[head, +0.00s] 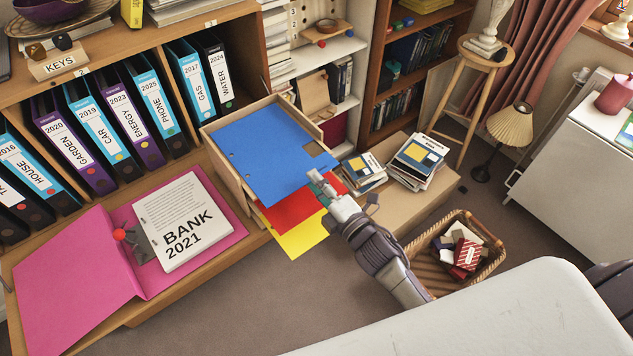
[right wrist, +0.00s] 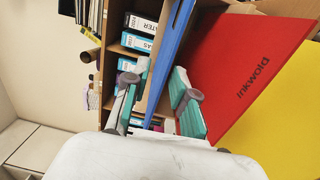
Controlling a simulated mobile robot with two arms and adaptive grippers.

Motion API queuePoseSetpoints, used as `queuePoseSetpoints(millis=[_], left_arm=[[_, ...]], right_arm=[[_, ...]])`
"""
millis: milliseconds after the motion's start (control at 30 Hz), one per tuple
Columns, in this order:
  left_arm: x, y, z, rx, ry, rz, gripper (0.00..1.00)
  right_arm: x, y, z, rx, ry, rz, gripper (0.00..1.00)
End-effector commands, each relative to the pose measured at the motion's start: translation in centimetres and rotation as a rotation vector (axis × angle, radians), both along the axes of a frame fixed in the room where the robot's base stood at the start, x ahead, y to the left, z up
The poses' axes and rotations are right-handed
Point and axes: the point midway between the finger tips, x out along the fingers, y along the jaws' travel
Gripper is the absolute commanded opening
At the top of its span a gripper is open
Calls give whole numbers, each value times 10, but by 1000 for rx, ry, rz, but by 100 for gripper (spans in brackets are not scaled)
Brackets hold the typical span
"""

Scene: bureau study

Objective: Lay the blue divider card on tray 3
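The blue divider card (head: 262,150) lies at the top of a light wooden tray unit (head: 229,166), its near corner sticking out. A red card (head: 290,210) and a yellow card (head: 300,238) stick out below it. I cannot read a tray number on the unit. My right gripper (head: 318,184) is at the blue card's near right corner. In the right wrist view its two fingers (right wrist: 158,100) stand apart, with the blue card (right wrist: 172,55) edge-on in the gap, not visibly clamped. The red card (right wrist: 235,75) and yellow card (right wrist: 290,120) are beside it. My left gripper is out of view.
A pink folder (head: 72,262) with a BANK 2021 paper stack (head: 182,215) lies open to the left. Several binders (head: 115,125) stand behind. Books (head: 418,160) sit on a low surface to the right. A wicker basket (head: 492,262) is on the floor.

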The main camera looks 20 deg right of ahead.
Motion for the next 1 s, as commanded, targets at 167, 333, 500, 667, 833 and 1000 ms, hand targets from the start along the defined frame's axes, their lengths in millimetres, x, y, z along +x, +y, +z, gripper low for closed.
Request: queuePoseSetpoints(millis=[167,333,500,667,833,1000], left_arm=[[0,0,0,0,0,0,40],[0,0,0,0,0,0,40],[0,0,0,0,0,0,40],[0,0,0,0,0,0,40],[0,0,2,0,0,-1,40],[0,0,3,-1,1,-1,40]], right_arm=[[0,0,0,0,0,0,26],[0,0,0,0,1,0,54],[0,0,0,0,1,0,55],[-1,0,-1,-1,2,0,55],[-10,-3,-1,-1,2,0,55],[-19,-6,-1,-1,2,0,55]])
